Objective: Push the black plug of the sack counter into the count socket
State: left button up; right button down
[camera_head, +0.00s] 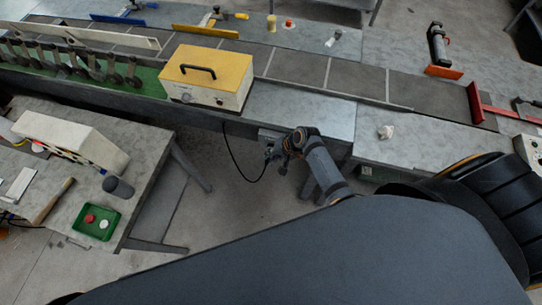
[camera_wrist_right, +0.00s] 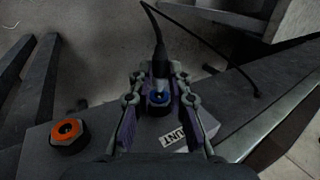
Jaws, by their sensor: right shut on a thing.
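My right gripper (camera_head: 274,154) is low in front of the conveyor's near side. In the right wrist view its two fingers (camera_wrist_right: 158,82) are shut on the black plug (camera_wrist_right: 160,58), whose black cable (camera_wrist_right: 150,12) runs upward. The plug's lower end lines up with the blue-ringed socket (camera_wrist_right: 158,99), beside a white label (camera_wrist_right: 173,138) partly reading "UNT". I cannot tell whether the plug touches the socket or is inside it. In the head view the cable (camera_head: 233,157) hangs from beneath the conveyor to the gripper. My left gripper is not in view.
An orange-ringed socket (camera_wrist_right: 68,131) is left of the blue one on the same grey panel. A yellow-lidded box (camera_head: 205,95) stands on the conveyor above. A grey table (camera_head: 150,190) with a green tray (camera_head: 78,229) is at left. Floor lies open between table and conveyor.

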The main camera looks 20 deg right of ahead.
jog(key=shift+w+d, duration=0.55)
jog(key=shift+w, duration=0.25)
jog(key=c, duration=1.2)
grip_release()
jog(key=v, duration=1.2)
